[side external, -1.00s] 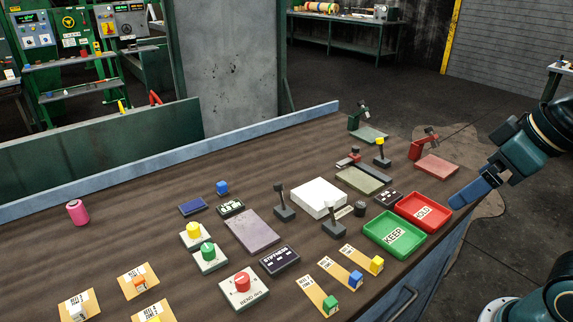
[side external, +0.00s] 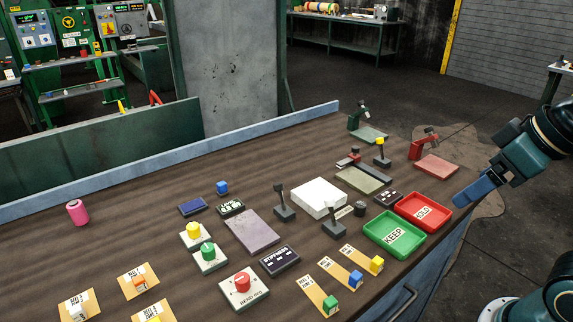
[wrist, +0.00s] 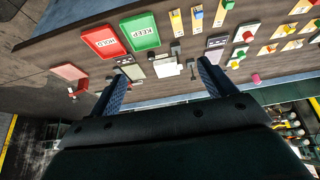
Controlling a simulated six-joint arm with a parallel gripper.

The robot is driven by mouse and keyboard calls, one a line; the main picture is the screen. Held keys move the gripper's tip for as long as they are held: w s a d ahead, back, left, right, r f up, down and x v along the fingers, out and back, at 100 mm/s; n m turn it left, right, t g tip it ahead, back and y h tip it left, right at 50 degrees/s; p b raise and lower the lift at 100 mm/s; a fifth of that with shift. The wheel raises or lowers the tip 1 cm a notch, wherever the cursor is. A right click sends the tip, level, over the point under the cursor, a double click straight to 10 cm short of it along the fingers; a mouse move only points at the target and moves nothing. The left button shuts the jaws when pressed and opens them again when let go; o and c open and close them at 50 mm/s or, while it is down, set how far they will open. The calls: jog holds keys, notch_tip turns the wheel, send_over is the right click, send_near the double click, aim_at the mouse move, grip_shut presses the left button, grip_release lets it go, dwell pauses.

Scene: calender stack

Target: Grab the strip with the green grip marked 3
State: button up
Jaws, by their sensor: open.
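The green grip (side external: 330,304) is a small block on the lower end of a tan strip (side external: 312,290) at the front of the bench. The strip's printed label is too small to read, so I cannot confirm a 3. The green grip also shows at the top edge of the wrist view (wrist: 229,4). Beside it lie similar strips with a blue grip (side external: 355,279) and a yellow grip (side external: 376,265). My gripper (side external: 465,194) is open and empty, up to the right of the strips and well apart from them. Its two fingers show in the wrist view (wrist: 160,80).
The green KEEP tray (side external: 419,243) and red tray (side external: 446,208) lie between my gripper and the strips. A red knob (side external: 242,281) stands left of the green-grip strip. Upright levers (side external: 333,218) and a white block (side external: 318,198) stand farther back.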

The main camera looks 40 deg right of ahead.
jog(key=c, duration=0.8)
jog(key=shift+o, duration=0.2)
jog(key=w+a+f+n+g+y, duration=0.4)
jog(key=w+a+f+n, duration=0.6)
jog(key=a+n, duration=0.4)
jog(key=shift+w+f+n+g+y, duration=0.15)
jog(key=shift+f+n+g+y, duration=0.35)
jog(key=shift+n, duration=1.1)
jog(key=shift+r, duration=0.1)
send_over(331, 301)
jog(key=d, duration=0.2)
jog(key=shift+d+f, duration=0.15)
jog(key=shift+f, duration=3.75)
jog(key=shift+f+h, duration=0.15)
jog(key=shift+h, duration=0.15)
